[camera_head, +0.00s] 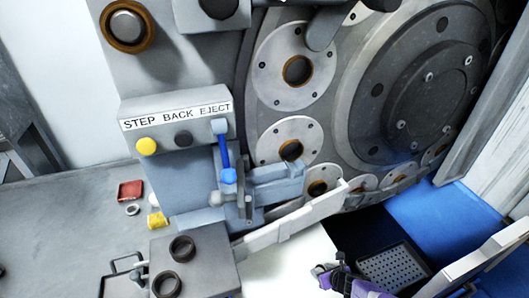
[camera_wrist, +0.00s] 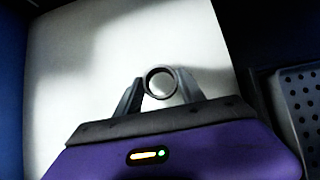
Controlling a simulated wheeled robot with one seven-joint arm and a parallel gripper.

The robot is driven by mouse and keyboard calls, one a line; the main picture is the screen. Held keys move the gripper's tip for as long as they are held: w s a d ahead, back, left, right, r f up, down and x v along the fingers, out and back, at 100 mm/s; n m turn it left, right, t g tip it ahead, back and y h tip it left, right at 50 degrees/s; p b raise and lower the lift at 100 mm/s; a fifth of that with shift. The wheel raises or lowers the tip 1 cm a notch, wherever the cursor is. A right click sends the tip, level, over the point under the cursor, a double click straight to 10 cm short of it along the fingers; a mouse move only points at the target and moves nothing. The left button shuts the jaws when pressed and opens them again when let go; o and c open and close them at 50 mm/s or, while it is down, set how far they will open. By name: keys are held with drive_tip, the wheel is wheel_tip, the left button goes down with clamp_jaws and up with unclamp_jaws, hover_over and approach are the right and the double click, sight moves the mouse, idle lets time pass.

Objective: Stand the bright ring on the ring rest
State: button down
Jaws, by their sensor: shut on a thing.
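My gripper (camera_wrist: 160,84), on a purple wrist, is shut on a ring (camera_wrist: 147,80) in the wrist view. The ring sits between the two dark fingertips with its round opening facing the camera, over a pale surface. In the head view my gripper (camera_head: 322,272) is at the lower middle, above the edge of the white surface; the ring is too small there to make out clearly. I cannot tell for sure which part is the ring rest. A grey block (camera_head: 208,272) at the lower left carries two dark rings (camera_head: 182,249).
The grinder (camera_head: 350,95) with its round discs fills the upper middle. A blue-grey fixture (camera_head: 278,186) and a pale chute (camera_head: 290,225) lie left of my gripper. A perforated tray (camera_head: 395,268) is at the right. A red dish (camera_head: 131,191) and yellow piece (camera_head: 157,220) lie left.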

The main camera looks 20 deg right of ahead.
drive_tip(key=shift+w+d+r, duration=0.1)
drive_tip(key=shift+d, duration=0.25)
drive_tip(key=shift+d+r, duration=0.15)
drive_tip(key=shift+d, duration=0.15)
drive_tip(key=shift+d+r+n, duration=0.3)
idle(0.4)
drive_tip(key=shift+w+d+y, duration=0.1)
drive_tip(key=shift+w+y, duration=0.05)
drive_tip(key=shift+y, duration=0.15)
drive_tip(key=shift+w+d+r, duration=0.15)
drive_tip(key=shift+d+r, duration=0.15)
drive_tip(key=shift+d, duration=0.1)
drive_tip(key=shift+w+d+r+n, duration=0.1)
drive_tip(key=shift+d+r+n, duration=0.2)
drive_tip(key=shift+d, duration=0.05)
